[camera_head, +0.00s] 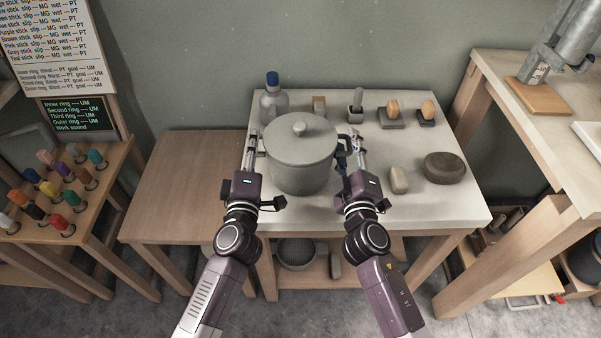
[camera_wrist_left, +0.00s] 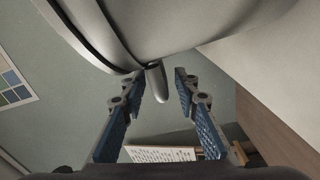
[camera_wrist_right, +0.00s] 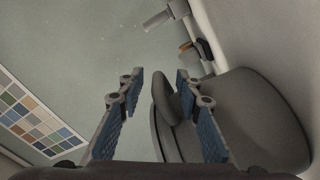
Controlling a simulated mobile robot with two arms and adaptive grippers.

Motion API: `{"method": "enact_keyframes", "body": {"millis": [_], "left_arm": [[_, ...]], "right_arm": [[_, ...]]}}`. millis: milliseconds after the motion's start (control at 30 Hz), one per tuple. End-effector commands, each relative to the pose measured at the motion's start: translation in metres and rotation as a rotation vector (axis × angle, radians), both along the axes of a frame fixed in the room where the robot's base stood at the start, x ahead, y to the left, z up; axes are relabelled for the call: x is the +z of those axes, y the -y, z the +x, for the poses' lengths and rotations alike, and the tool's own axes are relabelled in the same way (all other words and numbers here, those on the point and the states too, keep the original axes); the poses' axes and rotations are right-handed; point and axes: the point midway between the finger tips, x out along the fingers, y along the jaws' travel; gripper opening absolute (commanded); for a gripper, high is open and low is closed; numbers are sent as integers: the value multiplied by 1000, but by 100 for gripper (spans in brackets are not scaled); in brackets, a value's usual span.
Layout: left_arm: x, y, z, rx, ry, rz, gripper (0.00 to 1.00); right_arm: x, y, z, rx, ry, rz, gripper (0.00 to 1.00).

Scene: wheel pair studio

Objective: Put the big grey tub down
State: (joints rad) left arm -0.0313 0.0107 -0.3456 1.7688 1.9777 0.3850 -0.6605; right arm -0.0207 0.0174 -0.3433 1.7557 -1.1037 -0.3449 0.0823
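The big grey tub (camera_head: 299,172), with a knobbed lid (camera_head: 300,130), stands upright at the front left of the white-topped table (camera_head: 440,205). My left gripper (camera_head: 251,148) is at its left side. In the left wrist view, the left fingers (camera_wrist_left: 153,85) are apart, with the tip of a grey lug (camera_wrist_left: 156,88) showing in the gap. My right gripper (camera_head: 351,152) is at the tub's right side. In the right wrist view, its fingers (camera_wrist_right: 158,85) are apart, with a dark grey lug (camera_wrist_right: 164,97) between them, nearer the right finger and partly hidden by it.
A bottle (camera_head: 273,100) stands behind the tub. A pale block (camera_head: 399,180) and a dark round stone (camera_head: 444,167) lie to its right, with small stands along the back. A lower wooden table (camera_head: 185,180) on the left is bare. A rack of coloured sticks (camera_head: 60,190) stands far left.

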Motion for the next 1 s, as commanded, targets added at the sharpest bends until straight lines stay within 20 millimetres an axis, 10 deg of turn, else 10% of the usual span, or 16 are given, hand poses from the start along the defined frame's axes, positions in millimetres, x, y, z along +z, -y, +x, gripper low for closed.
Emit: {"method": "enact_keyframes", "body": {"millis": [600,1000], "left_arm": [[-2,1,-107,-3,-4,1,29],[-1,2,-117,-3,-2,0,29]], "right_arm": [[-1,1,0,-2,-2,-2,32],[-3,2,-30,-2,-5,1,32]]}}
